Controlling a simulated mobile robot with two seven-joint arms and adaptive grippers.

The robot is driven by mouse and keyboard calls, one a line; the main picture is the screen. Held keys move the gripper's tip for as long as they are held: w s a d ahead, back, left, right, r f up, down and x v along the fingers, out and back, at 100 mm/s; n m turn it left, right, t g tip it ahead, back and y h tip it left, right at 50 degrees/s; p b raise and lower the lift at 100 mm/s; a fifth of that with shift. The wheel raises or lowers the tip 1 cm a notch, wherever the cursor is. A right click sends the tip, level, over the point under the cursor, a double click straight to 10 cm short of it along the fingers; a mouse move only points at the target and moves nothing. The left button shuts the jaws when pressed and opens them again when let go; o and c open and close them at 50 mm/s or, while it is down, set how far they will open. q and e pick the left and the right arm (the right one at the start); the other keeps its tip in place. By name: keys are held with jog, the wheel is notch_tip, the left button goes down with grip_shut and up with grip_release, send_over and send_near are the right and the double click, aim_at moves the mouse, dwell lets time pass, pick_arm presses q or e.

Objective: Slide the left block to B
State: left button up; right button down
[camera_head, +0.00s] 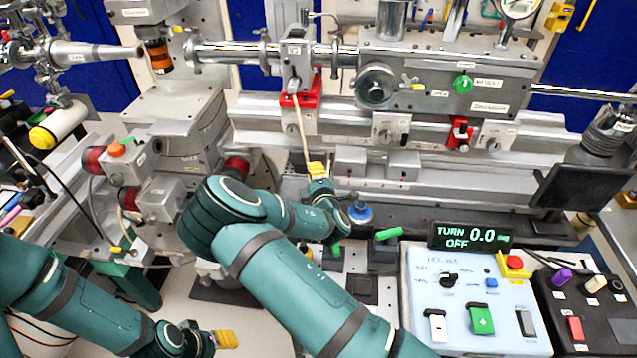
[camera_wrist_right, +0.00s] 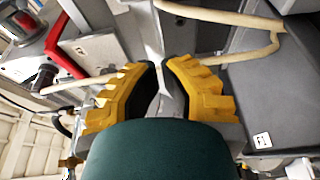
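On the rail in the head view, a grey block (camera_head: 296,62) stands left of the large grey housing, with a red foot (camera_head: 299,92) under it. A pale thin rod (camera_head: 301,125) slants down from its front towards my right gripper (camera_head: 317,170). My right gripper is low in front of the rail, below the block and apart from it. In the wrist view the yellow fingers (camera_wrist_right: 158,78) have a narrow gap with nothing clearly held. My left gripper (camera_head: 226,339) is low at bottom left, away from the rail; its opening is unclear. I cannot read a B mark.
A second red clamp (camera_head: 459,133) sits farther right on the rail (camera_head: 540,128). A control box (camera_head: 475,300), a display reading TURN OFF 0.0 (camera_head: 470,237) and a dark screen (camera_head: 583,188) stand at right.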

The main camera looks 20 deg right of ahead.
aim_at(343, 167)
jog(key=shift+w+d, duration=0.15)
jog(key=shift+d, duration=0.85)
jog(key=shift+w+d, duration=0.1)
jog(key=shift+d, duration=0.85)
jog(key=d, duration=0.1)
jog(key=s+d, duration=0.1)
jog(key=d, duration=0.1)
jog(key=s+d, duration=0.1)
jog(key=shift+s+d, duration=0.25)
jog(key=shift+w+a, duration=0.1)
